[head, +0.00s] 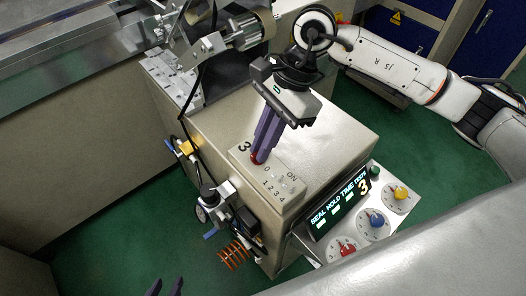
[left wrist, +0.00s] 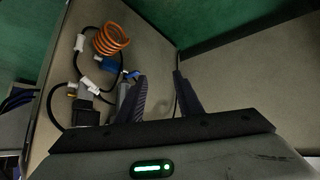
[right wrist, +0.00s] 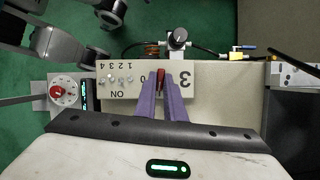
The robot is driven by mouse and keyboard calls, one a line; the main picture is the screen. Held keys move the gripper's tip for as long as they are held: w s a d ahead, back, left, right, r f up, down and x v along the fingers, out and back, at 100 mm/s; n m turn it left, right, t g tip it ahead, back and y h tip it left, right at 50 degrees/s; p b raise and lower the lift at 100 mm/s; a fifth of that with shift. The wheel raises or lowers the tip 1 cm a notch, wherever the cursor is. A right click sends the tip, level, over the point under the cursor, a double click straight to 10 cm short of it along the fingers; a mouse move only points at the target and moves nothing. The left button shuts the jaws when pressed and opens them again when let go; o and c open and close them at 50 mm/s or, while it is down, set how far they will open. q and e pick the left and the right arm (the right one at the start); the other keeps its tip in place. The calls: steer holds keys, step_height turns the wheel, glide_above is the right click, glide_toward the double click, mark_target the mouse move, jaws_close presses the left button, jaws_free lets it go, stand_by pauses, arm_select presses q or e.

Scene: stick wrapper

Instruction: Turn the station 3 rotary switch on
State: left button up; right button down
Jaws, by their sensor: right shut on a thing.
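The station 3 rotary switch (head: 257,157) is a red knob on a pale panel (head: 290,193) marked 3, 0, ON and 1 2 3 4, on top of the machine box. The knob (right wrist: 161,79) also shows in the right wrist view, upright beside the 0 mark. My right gripper (head: 260,150) comes down from above, its purple fingers (right wrist: 160,95) shut on the knob. My left gripper (head: 168,287) is at the bottom edge of the head view, with only its fingertips showing. In the left wrist view its fingers (left wrist: 160,90) are apart with nothing between them.
Several small pegs (right wrist: 115,79) stand on the panel. A display (head: 340,208) with red, blue and yellow (head: 401,192) dials sits at the front right. A regulator (head: 213,200), hoses and an orange coil (head: 233,254) are on the box's left side.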

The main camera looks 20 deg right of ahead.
steer(key=shift+w+n+b, duration=0.1)
steer(key=shift+n+b, duration=0.45)
steer(key=shift+n, duration=0.05)
steer(key=shift+g, duration=0.3)
steer(key=c, duration=1.8)
jaws_free()
steer(key=shift+c, duration=0.2)
